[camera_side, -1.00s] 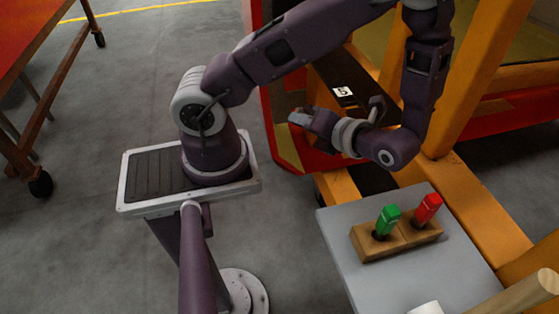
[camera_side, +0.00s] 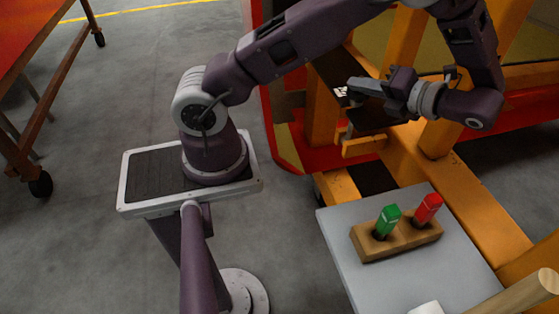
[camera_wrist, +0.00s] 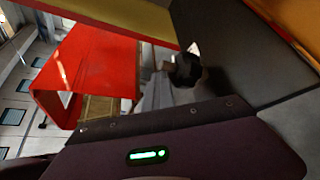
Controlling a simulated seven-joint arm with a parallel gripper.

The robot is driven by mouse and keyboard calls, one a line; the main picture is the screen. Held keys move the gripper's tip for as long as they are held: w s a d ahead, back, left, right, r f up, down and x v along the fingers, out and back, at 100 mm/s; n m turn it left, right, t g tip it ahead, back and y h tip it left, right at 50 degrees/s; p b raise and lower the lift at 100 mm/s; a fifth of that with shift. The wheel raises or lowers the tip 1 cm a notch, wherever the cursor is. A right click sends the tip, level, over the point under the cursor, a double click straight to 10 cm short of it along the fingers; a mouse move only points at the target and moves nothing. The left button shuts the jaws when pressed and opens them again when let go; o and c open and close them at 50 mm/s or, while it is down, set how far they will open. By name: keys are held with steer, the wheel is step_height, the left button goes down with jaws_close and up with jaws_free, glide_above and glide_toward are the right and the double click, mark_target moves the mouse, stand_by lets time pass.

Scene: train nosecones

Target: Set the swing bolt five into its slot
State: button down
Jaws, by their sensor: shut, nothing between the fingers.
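My gripper (camera_side: 354,88) is shut and empty, its fingers pointing left. In the side view it is over or in front of a dark plate (camera_side: 372,118) on the orange frame and partly covers the white number label (camera_side: 341,93). In the wrist view a dark rounded piece (camera_wrist: 186,68) shows close to the grey fingers; I cannot tell whether it is the end of swing bolt five or whether the fingers touch it. The bolt's shaft and its slot cannot be made out in either view.
Orange beams (camera_side: 440,110) and a red panel (camera_side: 285,140) surround the work closely. A grey table (camera_side: 350,280) holds a wooden block (camera_side: 385,245) with a green handle (camera_side: 387,220) and a red handle (camera_side: 428,207). The floor at left is open, beside a red-topped cart (camera_side: 30,35).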

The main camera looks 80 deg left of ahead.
steer(key=shift+w+d+f, duration=0.1)
steer(key=shift+w+f, duration=0.1)
steer(key=shift+w, duration=0.55)
steer(key=w+d, duration=0.4)
steer(key=d, duration=0.4)
steer(key=shift+d+r, duration=0.25)
steer(key=shift+d, duration=0.1)
steer(key=shift+r, duration=0.1)
